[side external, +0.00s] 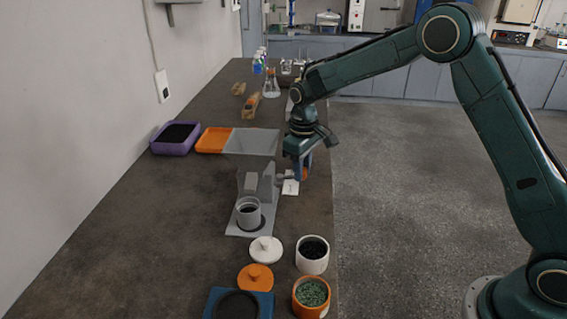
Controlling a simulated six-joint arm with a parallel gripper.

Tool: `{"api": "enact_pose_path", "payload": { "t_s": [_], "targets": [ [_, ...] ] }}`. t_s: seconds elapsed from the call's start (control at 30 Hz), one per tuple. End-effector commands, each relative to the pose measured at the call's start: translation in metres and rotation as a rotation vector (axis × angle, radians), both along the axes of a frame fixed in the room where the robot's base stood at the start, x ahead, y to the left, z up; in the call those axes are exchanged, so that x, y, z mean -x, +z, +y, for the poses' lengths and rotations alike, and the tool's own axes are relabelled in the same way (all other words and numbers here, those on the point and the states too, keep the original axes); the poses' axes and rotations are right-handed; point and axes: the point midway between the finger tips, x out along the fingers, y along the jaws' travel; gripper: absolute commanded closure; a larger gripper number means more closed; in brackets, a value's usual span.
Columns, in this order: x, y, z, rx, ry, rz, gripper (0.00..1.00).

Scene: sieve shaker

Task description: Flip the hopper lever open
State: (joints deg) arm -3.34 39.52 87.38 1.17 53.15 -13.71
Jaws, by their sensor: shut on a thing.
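A grey machine (268,186), which looks like the hopper unit, stands on a grey base plate near the right edge of the bench. A grey cup (248,213) with dark contents sits at its front. A short grey stub, apparently the hopper lever (284,178), sticks out of its right side. My gripper (304,172) points down right beside that stub. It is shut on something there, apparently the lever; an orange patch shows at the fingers. The jaws hide the lever's end, so its exact position cannot be told.
A purple tray (175,138) and an orange-and-grey tray (214,140) lie behind left. In front are a white lid (265,250), an orange lid (255,277), a white jar (312,254), an orange jar (311,297) and a blue holder (262,304). Bench left is clear.

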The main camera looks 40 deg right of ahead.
Motion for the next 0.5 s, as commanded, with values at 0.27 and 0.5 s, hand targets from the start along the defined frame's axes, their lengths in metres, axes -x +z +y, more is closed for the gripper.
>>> {"api": "enact_pose_path", "payload": {
  "t_s": [0.27,0.5],
  "targets": [
    [-0.012,0.000,-0.005,0.000,0.176,-0.011,0.99],
    [-0.017,0.000,-0.007,0.001,0.273,-0.011,0.99]
  ]
}}
